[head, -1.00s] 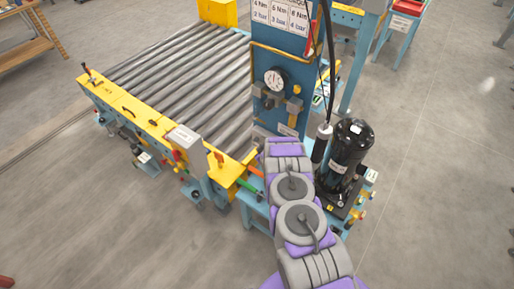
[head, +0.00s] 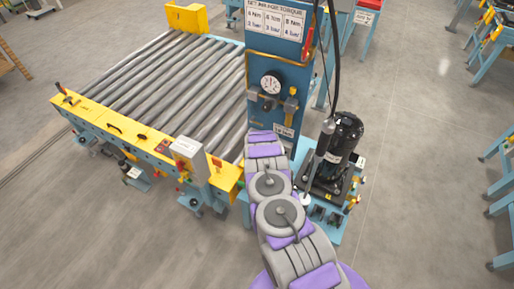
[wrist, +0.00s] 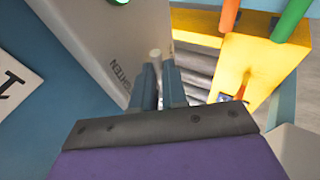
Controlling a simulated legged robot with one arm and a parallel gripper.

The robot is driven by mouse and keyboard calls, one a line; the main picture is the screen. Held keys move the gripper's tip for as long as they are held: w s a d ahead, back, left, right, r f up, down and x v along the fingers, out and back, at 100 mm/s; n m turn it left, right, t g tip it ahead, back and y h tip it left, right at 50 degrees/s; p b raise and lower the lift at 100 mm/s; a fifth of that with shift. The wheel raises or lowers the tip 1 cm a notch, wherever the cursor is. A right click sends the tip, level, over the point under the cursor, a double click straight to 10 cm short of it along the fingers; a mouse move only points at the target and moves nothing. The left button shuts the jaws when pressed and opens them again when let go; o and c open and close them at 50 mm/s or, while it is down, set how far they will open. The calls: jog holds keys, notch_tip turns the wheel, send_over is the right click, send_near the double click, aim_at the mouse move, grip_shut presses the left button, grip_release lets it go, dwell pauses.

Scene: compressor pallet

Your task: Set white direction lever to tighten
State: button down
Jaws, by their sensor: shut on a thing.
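The rest of the lever is hidden by the fingers. The TIGHTEN lettering (wrist: 120,80) is just left of the fingers. In the head view my arm reaches to the foot of the blue panel (head: 273,55) and hides the gripper and lever.
A black compressor (head: 342,140) stands right of my arm, with a hanging tool (head: 318,150) on a cable in front of it. A roller conveyor (head: 175,80) with a yellow front rail (head: 120,130) lies left. Orange and green handles (wrist: 292,20) show in the wrist view.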

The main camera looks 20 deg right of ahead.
jog(key=shift+a, duration=0.15)
jog(key=c, duration=1.4)
grip_release()
jog(key=shift+w, duration=0.1)
jog(key=shift+c, duration=0.2)
jog(key=shift+a, duration=0.1)
jog(key=p+v, duration=1)
jog(key=v, duration=0.7)
